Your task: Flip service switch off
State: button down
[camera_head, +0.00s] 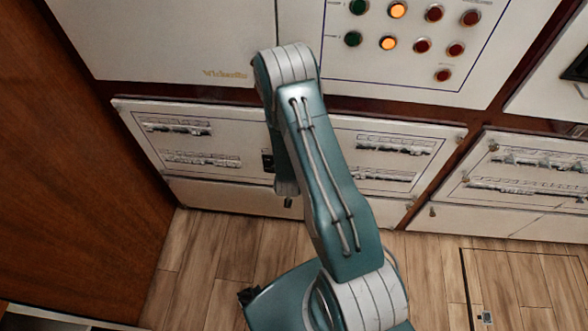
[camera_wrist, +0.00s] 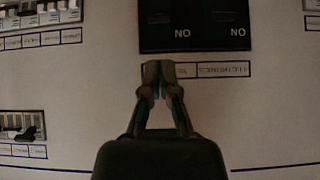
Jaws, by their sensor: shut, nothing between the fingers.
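My gripper (camera_wrist: 158,70) is shut and empty in the wrist view, its tips just below a black switch block (camera_wrist: 195,47) and close to the white panel. The block has two dark switches side by side, each marked with letters that read "NO" in this view. Small labels (camera_wrist: 226,69) run beneath the block, apparently upside down; my fingertips partly cover one, so I cannot tell which switch is the service switch. In the head view a small black part (camera_head: 267,160) shows on the lower panel beside my arm, which hides the rest.
Breaker rows (camera_wrist: 40,16) lie left of the block, with another at lower left (camera_wrist: 22,127) and one at the right edge (camera_wrist: 313,22). In the head view, indicator lights (camera_head: 397,10) sit above, a second breaker panel (camera_head: 520,175) stands right, and a brown wall (camera_head: 70,180) stands left.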

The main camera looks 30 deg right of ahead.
jog(key=x, duration=0.7)
